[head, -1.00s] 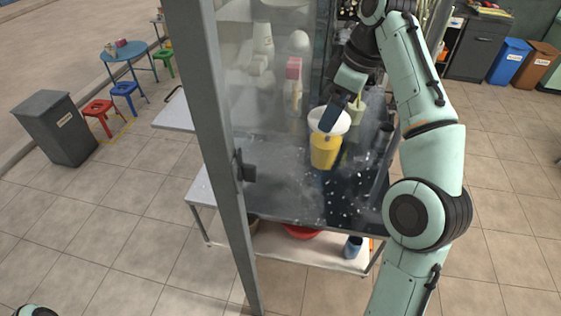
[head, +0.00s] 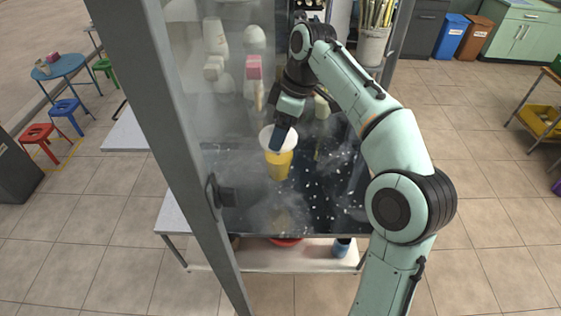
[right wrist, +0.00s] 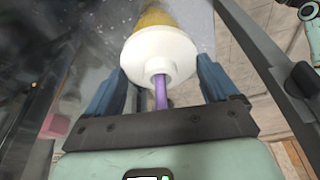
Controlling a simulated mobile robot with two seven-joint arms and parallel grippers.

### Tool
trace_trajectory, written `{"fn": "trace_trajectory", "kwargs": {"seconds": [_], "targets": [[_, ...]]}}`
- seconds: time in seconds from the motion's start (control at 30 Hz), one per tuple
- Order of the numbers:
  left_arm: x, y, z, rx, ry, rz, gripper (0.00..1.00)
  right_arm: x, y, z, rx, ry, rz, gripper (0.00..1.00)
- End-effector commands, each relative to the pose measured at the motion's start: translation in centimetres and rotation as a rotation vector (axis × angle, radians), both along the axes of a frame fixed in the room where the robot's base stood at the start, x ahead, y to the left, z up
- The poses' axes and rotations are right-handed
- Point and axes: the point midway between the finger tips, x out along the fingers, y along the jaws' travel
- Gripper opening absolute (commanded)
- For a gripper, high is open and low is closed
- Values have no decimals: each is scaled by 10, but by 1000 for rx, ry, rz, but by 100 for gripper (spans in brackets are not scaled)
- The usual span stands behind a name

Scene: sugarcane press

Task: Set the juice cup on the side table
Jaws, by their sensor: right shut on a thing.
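The juice cup (head: 280,172) is yellow with a wide white lid and looks upright in the head view, seen past the glass door's frame. My right gripper (head: 281,137) is shut on it near the lid. In the right wrist view, the cup's white lid (right wrist: 158,57) sits between the two blue fingers of the right gripper (right wrist: 160,75), with a purple straw (right wrist: 160,92). A light grey tabletop (head: 125,132) stands left of the door frame, and a round blue table (head: 62,67) farther left. I cannot tell which is the side table. My left gripper is out of view.
A grey door post (head: 175,130) with a dark handle (head: 220,191) stands left of the cup. A dark, white-flecked counter (head: 330,195) lies under the cup. Red (head: 38,135) and blue (head: 66,110) stools stand at left. The tiled floor is clear at front left.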

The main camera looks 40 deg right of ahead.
Motion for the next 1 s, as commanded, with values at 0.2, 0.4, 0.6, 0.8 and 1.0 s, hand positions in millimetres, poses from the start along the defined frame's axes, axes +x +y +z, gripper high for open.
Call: {"fn": "trace_trajectory", "kwargs": {"seconds": [0.2, 0.4, 0.6, 0.8, 1.0], "targets": [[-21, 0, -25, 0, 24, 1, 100, -2, 0, -49, -1, 0, 0, 24], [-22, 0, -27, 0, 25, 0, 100, -1, 0, -60, -1, -3, -1, 24], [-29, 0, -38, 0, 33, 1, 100, -2, 0, -89, 0, 1, -1, 24], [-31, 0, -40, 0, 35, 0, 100, 0, 0, -99, -1, -4, 0, 24], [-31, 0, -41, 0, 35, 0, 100, 0, 0, -99, -1, -4, 0, 24]]}}
